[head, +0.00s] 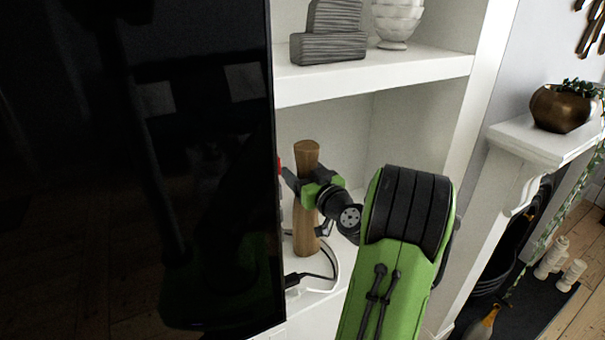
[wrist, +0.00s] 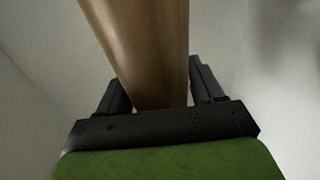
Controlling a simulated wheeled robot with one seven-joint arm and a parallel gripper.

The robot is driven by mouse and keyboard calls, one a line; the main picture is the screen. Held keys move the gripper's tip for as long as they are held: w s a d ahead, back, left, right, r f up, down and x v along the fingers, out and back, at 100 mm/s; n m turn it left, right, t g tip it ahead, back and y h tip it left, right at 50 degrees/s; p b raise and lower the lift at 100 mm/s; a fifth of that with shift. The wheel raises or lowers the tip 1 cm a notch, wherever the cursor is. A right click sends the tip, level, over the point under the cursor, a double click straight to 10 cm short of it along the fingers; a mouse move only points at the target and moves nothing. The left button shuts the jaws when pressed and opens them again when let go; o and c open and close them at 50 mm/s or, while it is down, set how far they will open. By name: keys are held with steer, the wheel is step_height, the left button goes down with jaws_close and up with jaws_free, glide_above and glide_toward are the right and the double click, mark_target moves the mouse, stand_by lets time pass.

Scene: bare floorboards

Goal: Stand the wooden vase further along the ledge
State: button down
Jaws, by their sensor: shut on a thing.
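The wooden vase (head: 306,228) is a tall, narrow brown cylinder. It stands upright, or nearly so, at the lower white ledge (head: 305,299) of the shelf unit, just right of the dark screen. My gripper (head: 300,184) is shut on the vase at about its middle height. In the wrist view the vase (wrist: 148,50) rises between the two dark fingers of my gripper (wrist: 161,88). The foot of the vase is close to the ledge, and I cannot tell whether it touches. My gripper hides part of the vase's middle.
A large dark screen (head: 140,160) stands close on the left. Cables (head: 325,272) lie on the ledge by the vase's foot. An upper shelf (head: 400,72) holds a grey striped ornament (head: 330,46) and a white bowl (head: 396,22). A mantel (head: 540,140) with a plant pot (head: 562,108) stands right.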

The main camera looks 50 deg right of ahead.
steer(key=shift+c, duration=0.8)
jaws_free()
steer(key=shift+r+p, duration=0.15)
steer(key=shift+p, duration=0.15)
steer(key=b+v, duration=0.5)
steer(key=v, duration=0.7)
